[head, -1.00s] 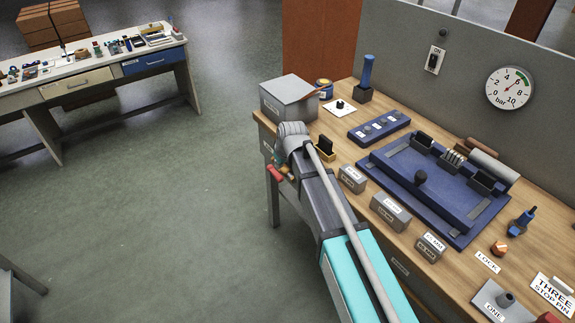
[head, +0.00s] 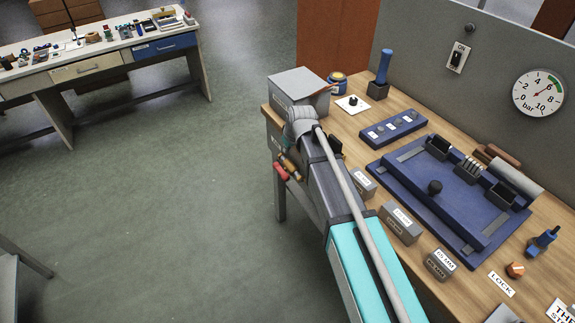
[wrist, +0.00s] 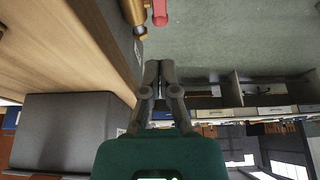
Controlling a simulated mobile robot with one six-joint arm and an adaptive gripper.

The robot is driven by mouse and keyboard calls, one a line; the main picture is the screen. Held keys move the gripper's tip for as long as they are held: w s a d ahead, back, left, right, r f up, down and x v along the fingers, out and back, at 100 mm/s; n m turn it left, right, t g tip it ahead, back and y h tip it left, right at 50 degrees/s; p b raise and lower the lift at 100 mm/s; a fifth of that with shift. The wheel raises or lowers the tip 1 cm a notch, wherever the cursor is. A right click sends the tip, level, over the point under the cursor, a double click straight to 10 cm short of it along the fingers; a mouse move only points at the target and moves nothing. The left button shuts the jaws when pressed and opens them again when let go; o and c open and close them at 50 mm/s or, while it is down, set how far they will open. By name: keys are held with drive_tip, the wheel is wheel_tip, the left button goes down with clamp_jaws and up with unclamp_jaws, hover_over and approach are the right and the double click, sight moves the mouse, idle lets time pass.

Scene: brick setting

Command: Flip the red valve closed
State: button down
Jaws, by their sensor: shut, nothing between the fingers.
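The red valve handle (head: 281,172) shows at the left side of the wooden workbench, below its top, beside brass fittings (head: 291,166). In the wrist view the red handle (wrist: 160,12) is at the top edge, partly cut off, with the brass fitting (wrist: 135,12) to its left. My gripper (wrist: 159,66) is shut and empty, its fingertips pointing toward the red handle with a visible gap between them in the picture. In the head view my arm hides most of the gripper. The valve's body is largely hidden there too.
The workbench (head: 365,116) stands close beside my arm. The bench side (wrist: 105,30) is close left of my gripper. The floor (head: 170,190) is open at left.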

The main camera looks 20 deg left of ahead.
drive_tip(key=shift+f, duration=0.1)
drive_tip(key=b, duration=1)
hover_over(283, 173)
wheel_tip(283, 173, down, 10)
drive_tip(key=shift+w+r, duration=0.15)
drive_tip(key=shift+r, duration=0.1)
drive_tip(key=shift+s+d+f+b, duration=0.2)
drive_tip(key=shift+f+b, duration=0.3)
drive_tip(key=shift+f, duration=0.05)
drive_tip(key=shift+s+d+f+b, duration=0.15)
drive_tip(key=shift+f+b, duration=0.3)
drive_tip(key=shift+f, duration=0.05)
drive_tip(key=shift+s+d+f+b, duration=0.2)
drive_tip(key=shift+f+b, duration=0.3)
drive_tip(key=shift+f, duration=0.05)
